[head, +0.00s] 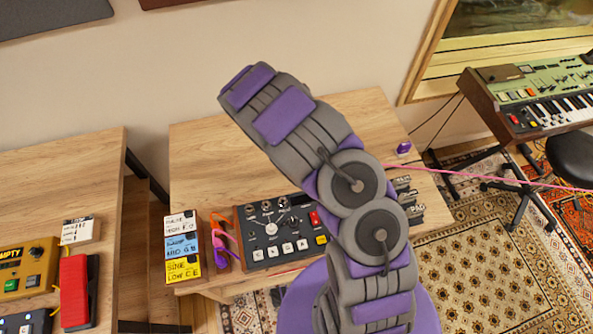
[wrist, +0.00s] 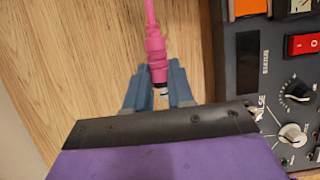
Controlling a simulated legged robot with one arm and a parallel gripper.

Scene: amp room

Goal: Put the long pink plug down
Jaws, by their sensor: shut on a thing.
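The long pink plug (wrist: 156,58) shows in the wrist view with its cable running up out of the top of the picture. My gripper (wrist: 158,75) is shut on it, one blue-grey finger on each side, and its metal tip points toward the gripper's base. The wooden tabletop (wrist: 75,50) lies below the plug; I cannot tell whether they touch. In the head view my arm hides the gripper and the plug; the pink cable (head: 480,175) runs off to the right.
A dark control unit (head: 262,228) stands on the table, close right of my gripper in the wrist view. Labelled boxes (head: 182,262) and coloured plugs (head: 220,243) lie left of it. A small purple object (head: 403,148) sits at the right edge. The table's back left (head: 205,150) is bare.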

